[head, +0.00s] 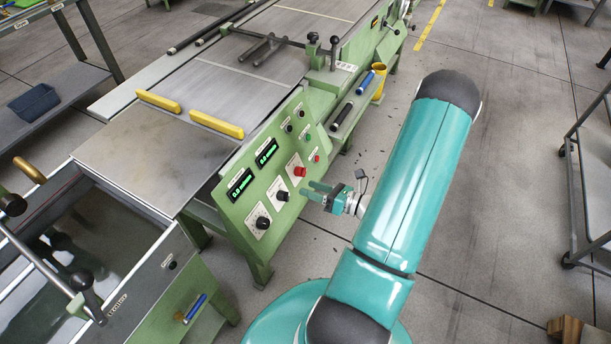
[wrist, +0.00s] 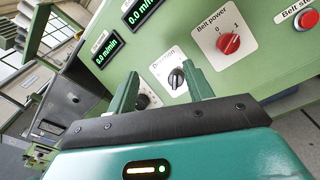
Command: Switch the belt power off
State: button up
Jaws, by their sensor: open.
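The belt power switch is a red rotary knob (head: 298,171) on a white plate, on the sloped green control panel. In the wrist view the red knob (wrist: 229,43) sits at upper right, with 0 and 1 marked above it; I cannot clearly tell which mark it points to. My gripper (head: 307,188) is open and empty, just in front of the panel and apart from the knob. In the wrist view its fingers (wrist: 160,68) frame the black direction knob (wrist: 176,77), left of and below the red one. Nothing hides the red knob.
A red belt stop button (wrist: 307,18) is right of the knob. Two green displays (head: 241,184) (head: 266,151) and a lower black dial (head: 262,222) share the panel. Yellow bars (head: 215,124) lie on the machine bed. Clear floor lies right of my arm; a cart frame (head: 590,170) stands far right.

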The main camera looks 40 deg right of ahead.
aim_at(301, 172)
jog(key=s+d+f+m+t+h, duration=0.2)
jog(key=s+d+f+m+h, duration=0.2)
jog(key=d+f+m+h, duration=0.25)
jog(key=shift+m, duration=0.65)
jog(key=w, duration=0.4)
jog(key=w+a, duration=0.1)
jog(key=w, duration=0.8)
jog(key=shift+w+a+f, duration=0.15)
jog(key=shift+w+f, duration=0.05)
jog(key=shift+f, duration=0.1)
jog(key=shift+c, duration=0.4)
jog(key=c, duration=0.9)
